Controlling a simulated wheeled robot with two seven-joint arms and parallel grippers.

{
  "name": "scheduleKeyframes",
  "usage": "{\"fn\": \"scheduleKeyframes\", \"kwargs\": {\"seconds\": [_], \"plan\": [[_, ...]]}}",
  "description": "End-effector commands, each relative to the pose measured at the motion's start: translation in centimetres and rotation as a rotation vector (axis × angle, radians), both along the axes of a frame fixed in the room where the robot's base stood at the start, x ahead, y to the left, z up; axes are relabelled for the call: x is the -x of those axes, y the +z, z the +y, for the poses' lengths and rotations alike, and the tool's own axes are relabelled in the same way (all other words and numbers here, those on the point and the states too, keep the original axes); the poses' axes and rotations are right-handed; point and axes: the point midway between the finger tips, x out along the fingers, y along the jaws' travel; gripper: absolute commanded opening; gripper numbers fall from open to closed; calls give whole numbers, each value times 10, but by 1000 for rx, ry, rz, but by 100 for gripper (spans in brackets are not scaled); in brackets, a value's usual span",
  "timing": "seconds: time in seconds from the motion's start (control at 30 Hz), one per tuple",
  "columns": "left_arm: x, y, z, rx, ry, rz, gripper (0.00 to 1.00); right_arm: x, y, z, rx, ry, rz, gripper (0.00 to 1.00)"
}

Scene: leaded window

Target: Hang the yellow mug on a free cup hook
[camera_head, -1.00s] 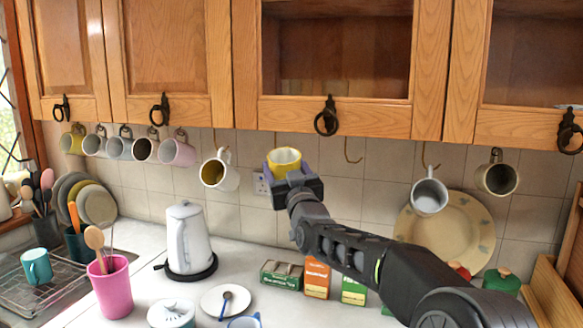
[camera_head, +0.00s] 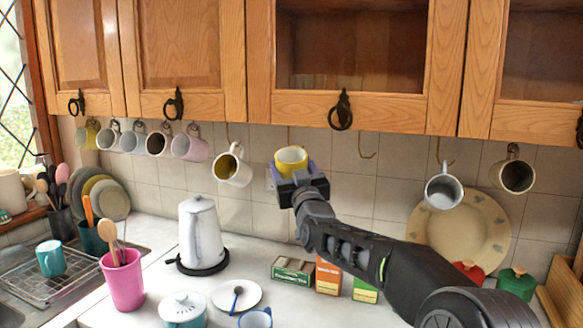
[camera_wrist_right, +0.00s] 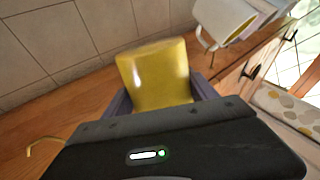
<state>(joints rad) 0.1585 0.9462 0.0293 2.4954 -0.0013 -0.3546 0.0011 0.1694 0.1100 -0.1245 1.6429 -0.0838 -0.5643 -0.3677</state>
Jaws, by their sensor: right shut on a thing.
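The yellow mug (camera_head: 291,159) is held up below the wall cupboards, in front of the tiled wall. My right gripper (camera_head: 297,181) is shut on it, with fingers on both sides. The mug fills the middle of the right wrist view (camera_wrist_right: 157,75); its handle cannot be made out. A thin hook (camera_head: 290,136) shows just above the mug; whether they touch cannot be told. An empty cup hook (camera_head: 367,147) hangs to the right of the mug. It seems to show in the right wrist view (camera_wrist_right: 42,143) at lower left. My left gripper is not in view.
A white mug with yellow inside (camera_head: 232,168) hangs just left of the held mug. A grey-white mug (camera_head: 443,192) hangs to the right, with several mugs further left. A kettle (camera_head: 200,235) and a pink utensil cup (camera_head: 122,281) stand on the counter below.

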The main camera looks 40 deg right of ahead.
Motion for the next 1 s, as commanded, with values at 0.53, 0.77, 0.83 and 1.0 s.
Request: {"fn": "scheduleKeyframes", "kwargs": {"seconds": [0.53,0.77,0.83,1.0], "plan": [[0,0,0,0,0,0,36,0,0,0,0,0,-1,92],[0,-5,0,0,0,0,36,6,-4,2,-1,0,1,92],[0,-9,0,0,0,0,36,14,-6,5,0,0,0,92],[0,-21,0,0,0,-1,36,39,-14,14,-1,0,-1,92]]}}
